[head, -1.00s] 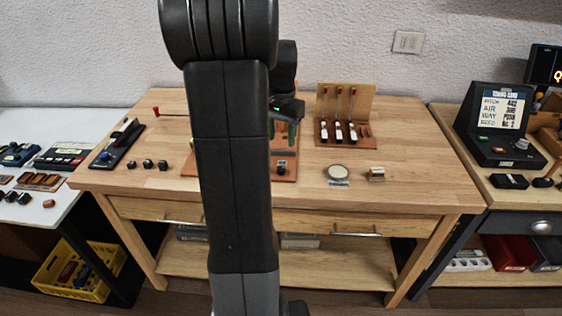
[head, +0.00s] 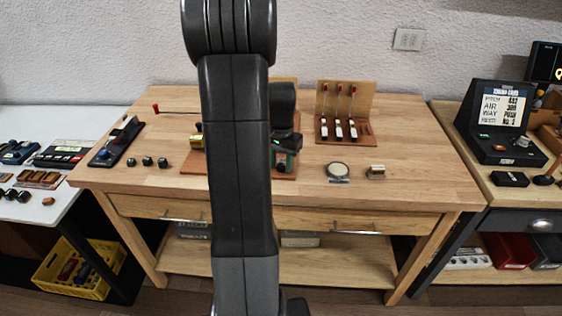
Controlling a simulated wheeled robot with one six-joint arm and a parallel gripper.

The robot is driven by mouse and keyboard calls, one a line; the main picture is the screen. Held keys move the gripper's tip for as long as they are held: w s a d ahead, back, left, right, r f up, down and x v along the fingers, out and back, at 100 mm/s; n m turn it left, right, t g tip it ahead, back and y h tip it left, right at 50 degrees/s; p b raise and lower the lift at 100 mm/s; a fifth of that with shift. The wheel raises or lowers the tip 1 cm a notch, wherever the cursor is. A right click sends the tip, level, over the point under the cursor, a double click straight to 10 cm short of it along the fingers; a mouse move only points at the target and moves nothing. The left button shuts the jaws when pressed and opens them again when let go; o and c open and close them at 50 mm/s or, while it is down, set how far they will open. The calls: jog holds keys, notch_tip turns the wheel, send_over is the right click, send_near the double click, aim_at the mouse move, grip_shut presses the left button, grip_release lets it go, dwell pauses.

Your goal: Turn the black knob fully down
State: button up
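My gripper (head: 286,158) is low over the right part of a wooden board (head: 190,168) on the middle table, close to something small and greenish there. I cannot tell whether they touch, or whether its fingers are open or shut. My arm hides the middle of the board. A black-and-yellow part (head: 197,135) stands on the board's left end, left of my arm. Several small black pieces, one of them a black piece (head: 163,163), sit on the table left of the board. I cannot tell which thing is the black knob; it may be hidden.
A black slider box (head: 117,143) lies at the table's left. A wooden stand (head: 346,110) with red-tipped levers is behind and right of my gripper. A round pale disc (head: 338,169) and a small block (head: 376,172) lie front right. The table's right side is clear.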

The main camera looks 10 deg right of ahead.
grip_shut()
jog(key=shift+n, duration=0.4)
jog(key=n, duration=0.3)
jog(key=shift+n, duration=0.4)
jog(key=n, duration=0.4)
jog(key=shift+n, duration=0.3)
jog(key=n, duration=0.4)
jog(key=shift+w+p, duration=0.1)
jog(key=shift+p, duration=0.2)
jog(key=n, duration=0.4)
jog(key=shift+n, duration=0.3)
jog(key=c, duration=0.7)
grip_release()
jog(key=shift+r+n, duration=0.1)
jog(key=shift+n, duration=0.2)
